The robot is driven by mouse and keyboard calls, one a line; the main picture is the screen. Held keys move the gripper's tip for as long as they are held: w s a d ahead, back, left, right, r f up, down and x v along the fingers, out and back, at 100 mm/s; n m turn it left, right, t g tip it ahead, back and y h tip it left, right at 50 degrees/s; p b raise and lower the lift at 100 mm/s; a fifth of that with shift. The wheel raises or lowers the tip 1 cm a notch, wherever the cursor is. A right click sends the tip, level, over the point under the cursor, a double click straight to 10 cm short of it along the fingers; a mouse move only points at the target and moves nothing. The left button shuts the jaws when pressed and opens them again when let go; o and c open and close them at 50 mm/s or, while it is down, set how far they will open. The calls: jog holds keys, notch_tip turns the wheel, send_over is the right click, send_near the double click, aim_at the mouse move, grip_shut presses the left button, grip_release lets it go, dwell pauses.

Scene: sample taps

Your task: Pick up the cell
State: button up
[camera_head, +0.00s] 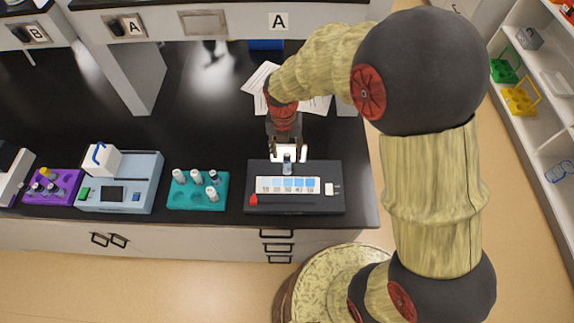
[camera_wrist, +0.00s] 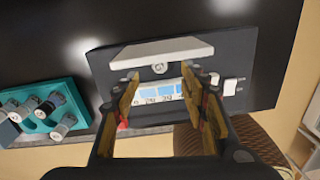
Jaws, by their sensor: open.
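What looks like the cell (camera_head: 287,163) is a small upright grey-blue piece at the back of a black device (camera_head: 325,202), just behind its strip of blue squares (camera_head: 288,185). In the wrist view the cell (camera_wrist: 159,68) shows as a small round grey top, just below a white angled plate (camera_wrist: 165,50). My gripper (camera_head: 287,150) is over the back of the device, pointing down. In the wrist view my gripper (camera_wrist: 160,82) is open, its fingers apart to the left and right of the cell's line. Whether a finger touches the cell cannot be told.
A teal rack (camera_head: 197,203) with several vials stands left of the device. Further left are a blue-grey instrument (camera_head: 145,180) and a purple rack (camera_head: 68,180). Papers (camera_head: 258,78) lie behind my arm. Shelves stand at the right. The black bench between is clear.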

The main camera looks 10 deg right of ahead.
aim_at(286, 156)
jog(key=f, duration=0.4)
jog(key=shift+w+d+f, duration=0.1)
jog(key=shift+w+f, duration=0.05)
jog(key=shift+w, duration=0.05)
jog(key=shift+c, duration=1.1)
jog(key=c, duration=0.8)
jog(key=shift+c, duration=0.3)
